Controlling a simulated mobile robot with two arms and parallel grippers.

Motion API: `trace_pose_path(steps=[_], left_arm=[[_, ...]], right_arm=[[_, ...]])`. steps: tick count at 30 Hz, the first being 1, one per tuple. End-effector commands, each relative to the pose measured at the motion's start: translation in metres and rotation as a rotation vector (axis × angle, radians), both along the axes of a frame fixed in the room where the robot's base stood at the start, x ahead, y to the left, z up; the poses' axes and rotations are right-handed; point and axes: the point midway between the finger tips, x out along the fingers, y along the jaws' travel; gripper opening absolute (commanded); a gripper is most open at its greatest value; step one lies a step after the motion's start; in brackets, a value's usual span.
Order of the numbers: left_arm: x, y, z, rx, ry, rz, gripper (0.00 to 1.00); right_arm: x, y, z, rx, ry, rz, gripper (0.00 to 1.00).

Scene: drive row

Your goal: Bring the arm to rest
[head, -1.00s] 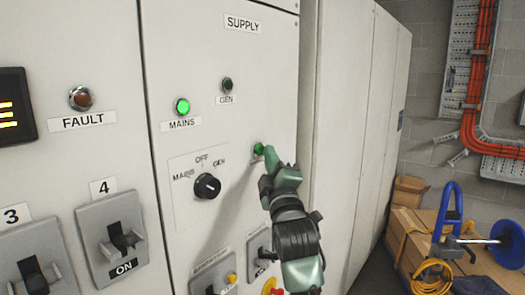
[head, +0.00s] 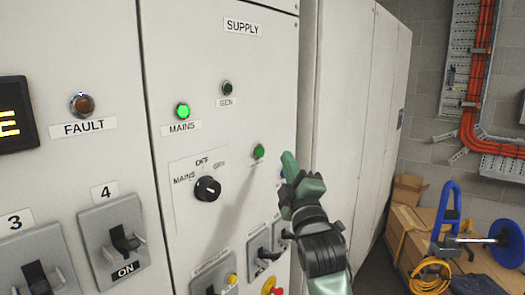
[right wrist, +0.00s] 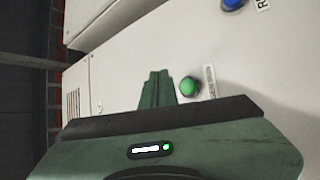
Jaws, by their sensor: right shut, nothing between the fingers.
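My right arm reaches up from the lower right in the head view. Its right gripper (head: 289,163) is green, shut and empty, in front of the supply panel (head: 232,75). The fingertips show to the right of a green push button (head: 258,151), apart from it in the picture. In the right wrist view the shut fingers (right wrist: 157,88) point at the pale panel, beside the green button (right wrist: 189,87). A blue button (right wrist: 232,4) shows at the top there; in the head view my gripper mostly hides it. My left gripper does not show.
The MAINS lamp (head: 182,110) is lit green; the GEN lamp (head: 227,88) is dark. A black selector knob (head: 207,188) sits left of the gripper. Switches and a red-and-yellow control (head: 271,287) are below. Boxes (head: 408,222) and a blue hand truck (head: 447,212) stand at right.

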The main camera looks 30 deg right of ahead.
Motion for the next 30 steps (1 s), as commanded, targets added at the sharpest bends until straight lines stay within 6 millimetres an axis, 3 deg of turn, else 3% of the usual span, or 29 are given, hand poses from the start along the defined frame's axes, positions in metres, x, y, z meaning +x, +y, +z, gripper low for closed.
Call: trace_pose_path(steps=[5,21,23,26,30], left_arm=[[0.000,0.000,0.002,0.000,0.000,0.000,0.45],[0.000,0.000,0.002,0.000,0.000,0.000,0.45],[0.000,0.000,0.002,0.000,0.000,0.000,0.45],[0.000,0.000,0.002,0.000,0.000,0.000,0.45],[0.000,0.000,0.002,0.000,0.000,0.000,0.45]], right_arm=[[-0.008,-0.003,0.000,-0.002,0.000,0.000,0.00],[-0.007,-0.001,-0.007,0.010,0.014,0.007,0.00],[-0.006,0.002,-0.021,0.037,0.045,0.023,0.00],[-0.005,0.015,-0.068,0.130,0.148,0.068,0.00],[-0.019,0.041,-0.166,0.343,0.368,0.130,0.00]])
